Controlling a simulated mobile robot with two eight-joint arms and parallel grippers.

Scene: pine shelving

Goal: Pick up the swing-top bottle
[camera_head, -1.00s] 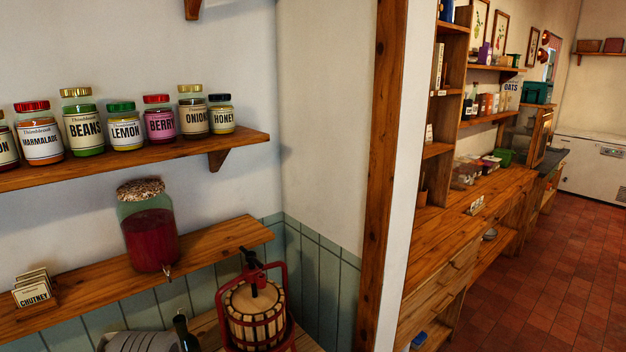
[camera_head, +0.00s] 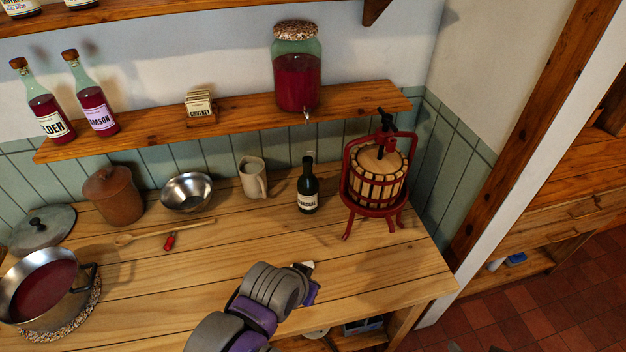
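No bottle shows a clear swing-top clasp, so I cannot tell which is the swing-top one. A dark green bottle (camera_head: 307,188) with a pale label stands upright on the wooden bench, left of the red-framed press. Two bottles of dark red liquid with brown tops stand on the shelf at the left, an elder bottle (camera_head: 46,108) and a damson bottle (camera_head: 93,98). My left arm comes in at the bottom, with its gripper (camera_head: 308,277) over the bench's front part, in front of and apart from the green bottle. Its fingers are mostly hidden. My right gripper is out of view.
The press (camera_head: 376,180) stands close right of the green bottle, a mug (camera_head: 252,178) to its left. A steel bowl (camera_head: 187,192), brown crock (camera_head: 113,196) and pot (camera_head: 45,290) stand farther left. A large jar (camera_head: 297,80) is on the shelf above. The bench's middle is mostly clear.

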